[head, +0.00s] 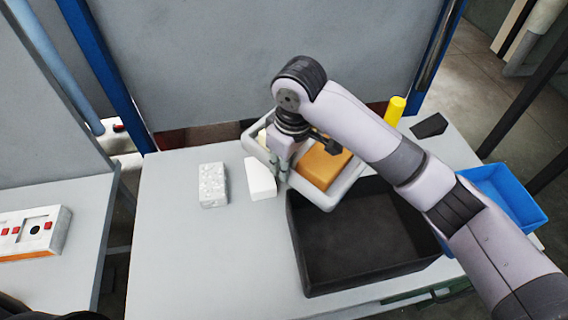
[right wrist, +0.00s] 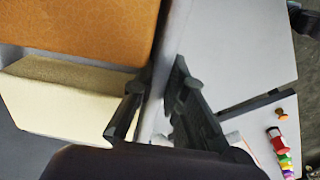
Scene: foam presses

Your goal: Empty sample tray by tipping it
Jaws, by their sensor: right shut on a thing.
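The sample tray (head: 330,203) is a pale grey, shallow tray near the back of the table. It holds an orange foam block (head: 323,163) and a cream block, which shows better in the right wrist view (right wrist: 70,95). My right gripper (head: 284,172) is shut on the tray's left wall; in the right wrist view its fingers (right wrist: 158,88) sit on either side of that wall. The tray's near corner overlaps the far left edge of a black bin (head: 300,245) in the picture. I cannot tell the tray's exact tilt or height. My left gripper is out of view.
A speckled grey block (head: 213,186) and a white block (head: 260,178) stand left of the tray. A yellow cylinder (head: 395,111), a dark flat piece (head: 430,125) and a blue bin (head: 515,195) are to the right. The table's front left is clear. A control box (head: 32,233) sits far left.

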